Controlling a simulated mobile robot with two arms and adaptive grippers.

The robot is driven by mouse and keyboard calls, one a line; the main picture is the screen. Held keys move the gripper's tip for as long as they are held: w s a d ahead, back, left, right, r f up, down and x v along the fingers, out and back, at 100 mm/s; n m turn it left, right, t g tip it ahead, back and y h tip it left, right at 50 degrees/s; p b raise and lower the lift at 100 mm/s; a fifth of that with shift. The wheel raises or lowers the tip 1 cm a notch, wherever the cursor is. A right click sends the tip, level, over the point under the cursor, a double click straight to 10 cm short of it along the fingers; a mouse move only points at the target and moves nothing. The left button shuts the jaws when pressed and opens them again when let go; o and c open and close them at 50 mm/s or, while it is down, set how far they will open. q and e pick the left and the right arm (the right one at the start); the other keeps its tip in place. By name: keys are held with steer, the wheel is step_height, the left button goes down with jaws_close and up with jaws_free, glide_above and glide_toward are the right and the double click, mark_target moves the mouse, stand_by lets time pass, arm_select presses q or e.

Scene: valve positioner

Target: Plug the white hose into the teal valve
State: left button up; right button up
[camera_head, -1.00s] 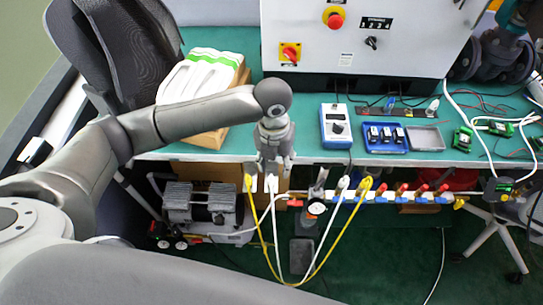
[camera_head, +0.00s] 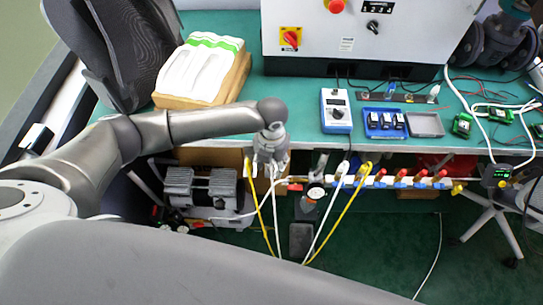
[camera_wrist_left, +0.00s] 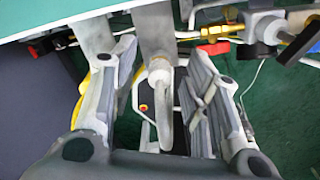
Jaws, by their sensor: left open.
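The white hose (camera_head: 319,225) hangs in a loop below the bench's front edge. One end is at my left gripper (camera_head: 271,168); the other is at the manifold. In the left wrist view, its pale end (camera_wrist_left: 158,78) stands between the spread fingers of my left gripper (camera_wrist_left: 158,100), with gaps on both sides. The gripper is open around it and does not clamp it. A teal part (camera_head: 515,7), apparently the teal valve, shows cut off at the top right, above grey flanges. My right gripper is not in view.
A yellow hose (camera_head: 340,220) hangs beside the white one. A manifold with several red-handled taps (camera_head: 400,175) runs below the bench edge. The teal bench (camera_head: 290,100) carries a control box (camera_head: 345,60), a blue meter (camera_head: 336,110) and trays. A compressor (camera_head: 200,190) stands below.

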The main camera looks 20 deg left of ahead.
arm_select(q)
jaws_close()
stand_by(0.5)
